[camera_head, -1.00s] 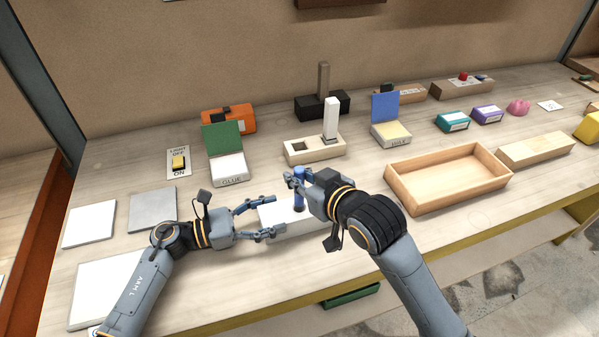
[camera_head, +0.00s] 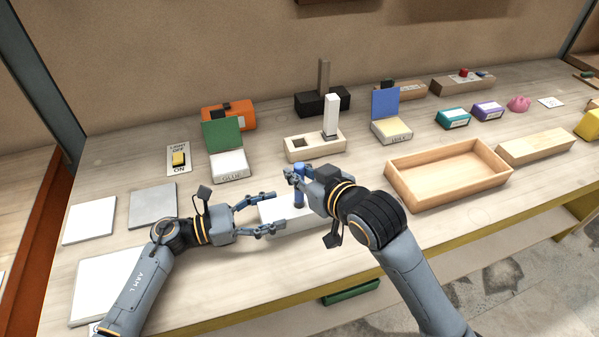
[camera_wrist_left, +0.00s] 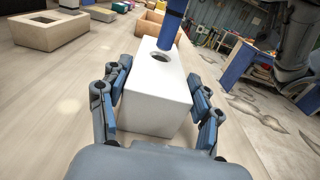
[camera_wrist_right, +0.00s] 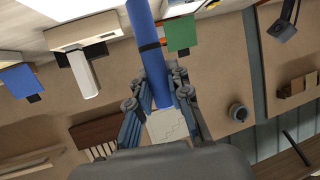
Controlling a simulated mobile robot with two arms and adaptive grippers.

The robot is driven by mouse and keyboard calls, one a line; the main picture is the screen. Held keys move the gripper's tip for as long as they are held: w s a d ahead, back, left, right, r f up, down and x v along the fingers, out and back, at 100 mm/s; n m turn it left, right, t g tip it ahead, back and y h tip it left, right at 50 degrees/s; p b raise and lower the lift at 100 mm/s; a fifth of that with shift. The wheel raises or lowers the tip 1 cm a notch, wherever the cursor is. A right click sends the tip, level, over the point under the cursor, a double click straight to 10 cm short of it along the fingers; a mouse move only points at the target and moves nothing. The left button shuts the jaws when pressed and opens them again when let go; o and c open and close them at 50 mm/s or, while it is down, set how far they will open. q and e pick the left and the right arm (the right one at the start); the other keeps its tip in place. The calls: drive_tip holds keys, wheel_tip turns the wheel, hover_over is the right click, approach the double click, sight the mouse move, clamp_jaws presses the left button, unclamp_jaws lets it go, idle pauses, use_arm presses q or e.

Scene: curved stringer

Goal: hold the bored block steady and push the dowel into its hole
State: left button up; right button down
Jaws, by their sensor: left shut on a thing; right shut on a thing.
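The white bored block (camera_head: 283,216) lies on the bench, partly hidden behind my right gripper in the head view. In the left wrist view the block (camera_wrist_left: 158,92) has a dark round hole (camera_wrist_left: 160,57) in its top. My left gripper (camera_head: 279,212) is shut on the block, with one finger on each side. My right gripper (camera_head: 293,179) is shut on the blue dowel (camera_head: 299,197). The dowel (camera_wrist_left: 171,24) stands nearly upright, its lower end over the hole's far edge, and the hole still shows. The dowel also runs between the fingers in the right wrist view (camera_wrist_right: 146,30).
Behind the block stand a pale holed block (camera_head: 300,153) with a white peg, a glue box (camera_head: 230,166) and a wax box (camera_head: 391,133). An empty wooden tray (camera_head: 447,186) is to the right. Flat plates (camera_head: 152,205) lie left. The bench's front edge is close.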

sight(302, 193)
drive_tip(key=shift+f, duration=2.85)
drive_tip(key=c, duration=1.2)
unclamp_jaws()
drive_tip(key=shift+o, duration=0.2)
drive_tip(key=shift+s+r, duration=0.1)
drive_tip(key=v, duration=1.2)
use_arm(q)
drive_tip(key=o, duration=1.7)
drive_tip(key=shift+o, duration=0.2)
drive_tip(key=shift+a, duration=0.1)
